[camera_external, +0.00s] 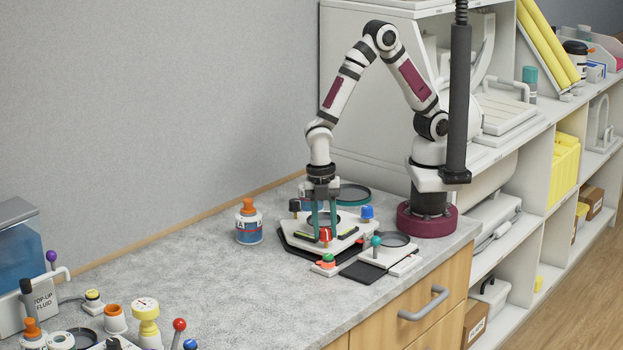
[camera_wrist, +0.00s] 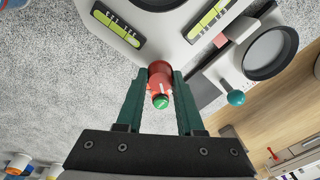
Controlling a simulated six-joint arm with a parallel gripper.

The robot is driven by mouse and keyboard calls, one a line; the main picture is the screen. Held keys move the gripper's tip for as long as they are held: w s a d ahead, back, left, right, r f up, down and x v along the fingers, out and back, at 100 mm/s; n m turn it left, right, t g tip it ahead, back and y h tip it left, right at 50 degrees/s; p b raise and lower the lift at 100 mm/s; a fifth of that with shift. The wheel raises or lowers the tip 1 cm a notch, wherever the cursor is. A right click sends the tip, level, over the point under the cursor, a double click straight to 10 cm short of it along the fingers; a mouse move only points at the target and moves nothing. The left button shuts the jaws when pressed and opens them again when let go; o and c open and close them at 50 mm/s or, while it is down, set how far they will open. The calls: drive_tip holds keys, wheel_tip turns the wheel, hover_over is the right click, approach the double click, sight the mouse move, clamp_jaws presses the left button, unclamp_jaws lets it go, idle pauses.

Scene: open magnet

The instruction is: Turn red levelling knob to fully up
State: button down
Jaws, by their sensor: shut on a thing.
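The red levelling knob (camera_external: 325,233) stands at the front corner of a white levelling plate (camera_external: 350,222). In the wrist view the red knob (camera_wrist: 160,72) sits between my two teal fingertips. My gripper (camera_external: 322,222) points straight down and is shut on the knob, with a finger on either side. A white mark and a green round cap (camera_wrist: 160,102) show just below the knob in the wrist view. I cannot tell the knob's exact turn, as the fingers cover part of it.
Blue (camera_external: 367,212) and black (camera_external: 295,206) knobs stand on the plate's other corners. A small green-topped device (camera_external: 327,261) and a teal ball lever (camera_external: 376,241) are close in front. A blue bottle with an orange cap (camera_external: 249,222) stands left.

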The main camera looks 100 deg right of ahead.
drive_tip(key=n, duration=0.5)
drive_tip(key=shift+n, duration=0.3)
drive_tip(key=n, duration=0.5)
drive_tip(key=shift+s+h, duration=0.15)
drive_tip(key=shift+h, duration=0.15)
drive_tip(key=shift+n+g, duration=0.3)
drive_tip(key=c, duration=0.5)
unclamp_jaws()
drive_tip(key=shift+c, duration=0.2)
